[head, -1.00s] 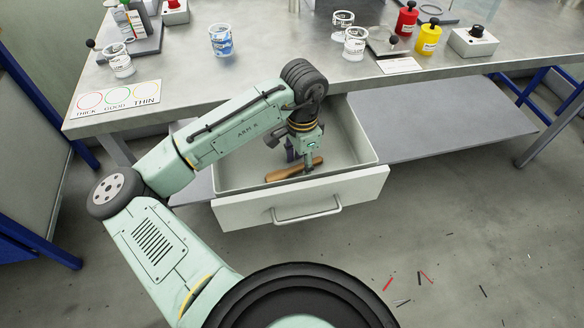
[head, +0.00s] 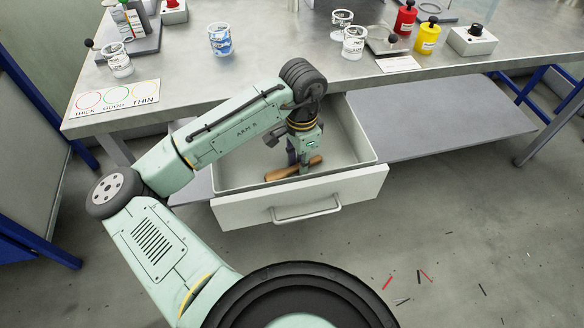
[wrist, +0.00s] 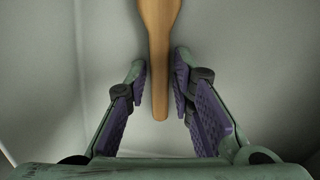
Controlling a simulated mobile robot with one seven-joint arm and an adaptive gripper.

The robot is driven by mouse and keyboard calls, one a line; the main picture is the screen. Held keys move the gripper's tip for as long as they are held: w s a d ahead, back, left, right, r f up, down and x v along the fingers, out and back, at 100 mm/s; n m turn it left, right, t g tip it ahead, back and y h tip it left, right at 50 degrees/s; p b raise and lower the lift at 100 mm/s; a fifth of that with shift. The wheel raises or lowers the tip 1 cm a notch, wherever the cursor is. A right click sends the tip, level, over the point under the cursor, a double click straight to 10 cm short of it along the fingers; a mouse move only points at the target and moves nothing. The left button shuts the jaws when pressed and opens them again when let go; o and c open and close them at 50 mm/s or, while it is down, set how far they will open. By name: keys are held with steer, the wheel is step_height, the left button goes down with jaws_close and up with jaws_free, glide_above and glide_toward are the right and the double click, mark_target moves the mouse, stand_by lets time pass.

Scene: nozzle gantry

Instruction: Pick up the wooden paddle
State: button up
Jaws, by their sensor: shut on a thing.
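The wooden paddle (head: 281,174) lies at a slant on the floor of the open drawer (head: 360,190), near its front wall. My gripper (head: 303,166) points down into the drawer and is shut on the paddle's narrow part. In the wrist view the paddle (wrist: 160,25) runs from the top edge down between the two purple-padded fingers (wrist: 160,68), its rounded handle end toward my palm. Its far end is cut off there. In the head view the fingers hide part of its middle. I see no clear gap under the paddle.
The drawer's walls surround my gripper closely, and the metal bench top (head: 280,70) overhangs behind it. Cups, a blue-marked cup (head: 220,40), red (head: 405,18) and yellow (head: 427,36) bottles and a switch box (head: 472,40) stand on the bench. A grey lower shelf (head: 440,120) lies right of the drawer.

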steer(key=shift+r, duration=0.1)
step_height(320, 180, up, 8)
steer(key=shift+r+b, duration=0.1)
steer(key=shift+b, duration=1.15)
steer(key=shift+r, duration=0.35)
